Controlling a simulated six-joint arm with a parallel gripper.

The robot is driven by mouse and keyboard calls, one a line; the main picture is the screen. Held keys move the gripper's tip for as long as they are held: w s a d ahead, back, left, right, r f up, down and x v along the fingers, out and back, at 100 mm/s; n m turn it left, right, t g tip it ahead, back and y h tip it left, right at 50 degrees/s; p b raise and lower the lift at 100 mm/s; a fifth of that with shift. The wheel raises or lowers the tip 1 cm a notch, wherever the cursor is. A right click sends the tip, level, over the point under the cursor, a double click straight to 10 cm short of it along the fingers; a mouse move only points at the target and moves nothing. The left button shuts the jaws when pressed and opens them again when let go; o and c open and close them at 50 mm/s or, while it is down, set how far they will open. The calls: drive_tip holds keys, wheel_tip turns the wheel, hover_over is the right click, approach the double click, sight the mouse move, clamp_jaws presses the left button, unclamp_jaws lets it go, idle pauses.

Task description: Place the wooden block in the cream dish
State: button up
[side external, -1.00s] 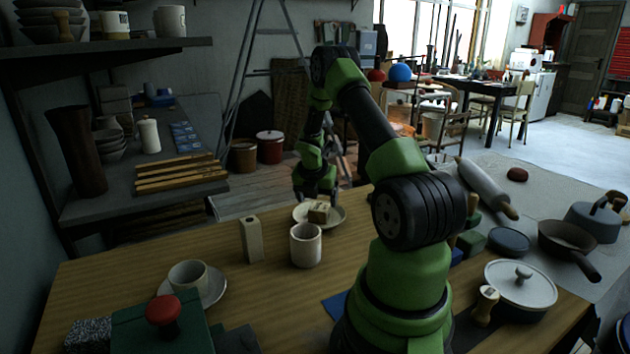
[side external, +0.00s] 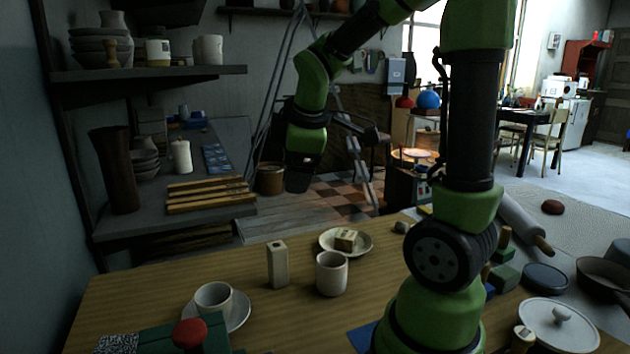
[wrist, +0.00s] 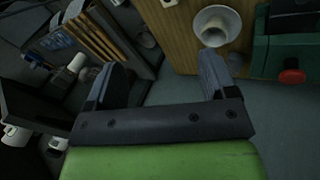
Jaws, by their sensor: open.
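The wooden block (side external: 345,239) rests in the cream dish (side external: 327,243), on the table's far side in the side view. It sits inside the rim. My gripper (side external: 326,165) is raised well above and to the left of the dish, apart from both. In the wrist view my gripper (wrist: 163,70) shows its two dark fingers wide apart with nothing between them. The block and dish are not visible in the wrist view.
A pale cup (side external: 332,273) and a tall pale block-like vase (side external: 277,264) stand near the dish. A cup on a saucer (side external: 240,312) is at front left; a green box with a red knob (side external: 189,334) is nearby. A shelf (side external: 150,74) hangs at left.

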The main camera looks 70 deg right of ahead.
drive_tip(key=s+a+r+m+t+y, duration=0.1)
drive_tip(key=s+a+r+m+y, duration=0.1)
drive_tip(key=s+a+m, duration=0.2)
drive_tip(key=s+a+r+m+t+y, duration=0.1)
drive_tip(key=s+a+m, duration=0.4)
drive_tip(key=a, duration=0.6)
drive_tip(key=shift+s+a+r+m+t+y, duration=0.15)
drive_tip(key=shift+a+r+m+t+y, duration=0.3)
drive_tip(key=shift+y, duration=0.65)
